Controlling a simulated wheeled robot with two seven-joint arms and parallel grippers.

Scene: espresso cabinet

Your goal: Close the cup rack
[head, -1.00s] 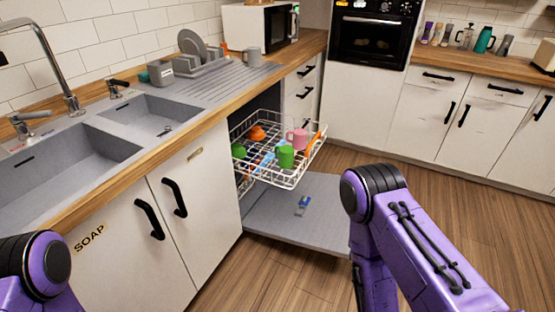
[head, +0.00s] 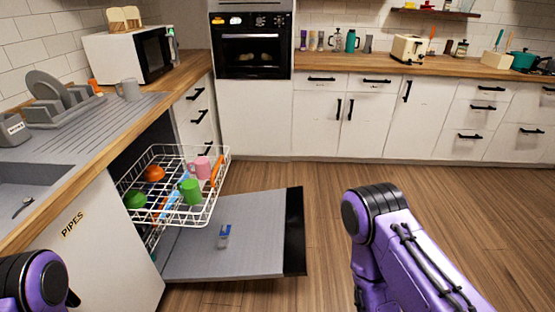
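The cup rack (head: 214,204) is a white wire basket pulled out of the dishwasher under the counter. It holds a green mug (head: 190,191), a pink mug (head: 201,168), an orange item (head: 154,174) and another green item (head: 135,199). The dishwasher door (head: 262,222) is folded down flat below the rack, with a small blue-and-white item (head: 224,236) on it. My purple arms show at the bottom left and bottom right, both apart from the rack. Neither gripper is in the frame.
The cabinet door labelled PIPES (head: 73,224) stands left of the dishwasher. A grey mug (head: 130,90) and dish rack are on the counter above. The wooden floor (head: 330,195) right of the lowered door is clear up to the back cabinets.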

